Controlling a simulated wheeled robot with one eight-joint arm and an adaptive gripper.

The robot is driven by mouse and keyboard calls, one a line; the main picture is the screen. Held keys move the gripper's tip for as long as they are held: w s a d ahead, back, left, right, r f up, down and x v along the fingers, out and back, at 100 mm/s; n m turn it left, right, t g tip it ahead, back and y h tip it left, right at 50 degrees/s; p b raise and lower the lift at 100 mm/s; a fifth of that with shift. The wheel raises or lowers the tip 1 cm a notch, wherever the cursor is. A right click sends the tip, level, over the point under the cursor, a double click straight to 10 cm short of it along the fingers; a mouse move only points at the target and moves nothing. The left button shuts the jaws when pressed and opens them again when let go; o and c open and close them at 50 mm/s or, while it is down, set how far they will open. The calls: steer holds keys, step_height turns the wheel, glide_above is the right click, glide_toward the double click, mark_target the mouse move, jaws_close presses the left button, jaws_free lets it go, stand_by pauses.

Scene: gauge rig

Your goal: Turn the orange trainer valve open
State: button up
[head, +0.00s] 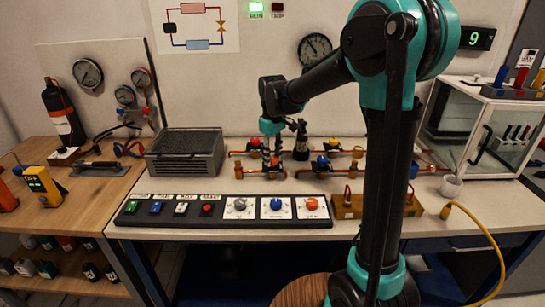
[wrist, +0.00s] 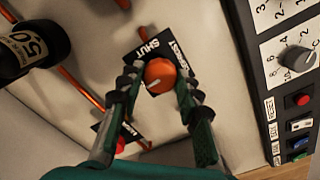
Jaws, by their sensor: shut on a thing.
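The orange trainer valve (wrist: 160,75) is a round knob on a pipe, seen from above in the wrist view. A black plate reading SHUT (wrist: 149,50) lies beside it, with a second black label at its right. My gripper (wrist: 158,82) has one finger on each side of the knob and is shut on it. In the head view my gripper (head: 272,150) reaches down over the pipework behind the control panel. Its fingers and the arm largely hide the orange valve there. I cannot tell the valve's exact turn angle.
A black weight marked 5.0 (wrist: 32,45) stands close to my gripper. A red valve (wrist: 120,144) is near the left finger. The control panel (head: 220,211) with knobs and buttons lies in front. A grey vented box (head: 185,153) stands left; a blue-knobbed valve (head: 323,162) sits right.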

mark_target(273, 158)
steer(key=o, duration=1.2)
steer(key=shift+c, duration=0.2)
step_height(273, 158, up, 12)
